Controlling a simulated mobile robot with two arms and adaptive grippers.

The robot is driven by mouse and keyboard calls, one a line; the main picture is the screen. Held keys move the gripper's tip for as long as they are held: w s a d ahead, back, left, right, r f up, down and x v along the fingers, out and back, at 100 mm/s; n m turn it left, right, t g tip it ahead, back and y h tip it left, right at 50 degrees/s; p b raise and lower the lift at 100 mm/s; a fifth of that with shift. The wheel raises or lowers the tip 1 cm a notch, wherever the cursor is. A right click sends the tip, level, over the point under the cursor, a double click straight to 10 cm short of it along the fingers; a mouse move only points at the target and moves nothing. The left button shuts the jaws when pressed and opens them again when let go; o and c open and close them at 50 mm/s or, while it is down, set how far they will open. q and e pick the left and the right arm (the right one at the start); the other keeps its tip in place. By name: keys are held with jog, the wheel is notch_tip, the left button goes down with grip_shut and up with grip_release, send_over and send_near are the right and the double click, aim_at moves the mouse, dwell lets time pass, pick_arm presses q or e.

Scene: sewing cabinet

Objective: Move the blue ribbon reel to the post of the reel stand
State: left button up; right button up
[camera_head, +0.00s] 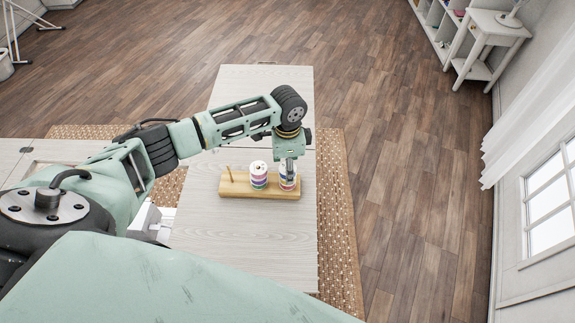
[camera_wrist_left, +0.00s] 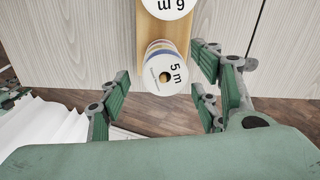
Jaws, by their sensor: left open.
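The reel stand is a wooden base (camera_head: 235,191) on the pale table, and a bare post (camera_head: 229,174) rises at its left end. A middle stack of ribbon reels (camera_head: 258,176) and a right stack (camera_head: 288,184) stand on it, with coloured bands. The top reel of one stack, marked "5 m" (camera_wrist_left: 176,68), shows in the left wrist view.
The pale table top (camera_head: 240,250) is clear in front of and behind the stand. A patterned rug (camera_head: 335,200) lies under the table. A white side table (camera_head: 485,40) and a shelf stand far back right, and a window is at the right.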

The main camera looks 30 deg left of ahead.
pick_arm(q)
notch_tip(320, 180, up, 12)
dwell(0.4)
jog(key=shift+f, duration=0.15)
dwell(0.3)
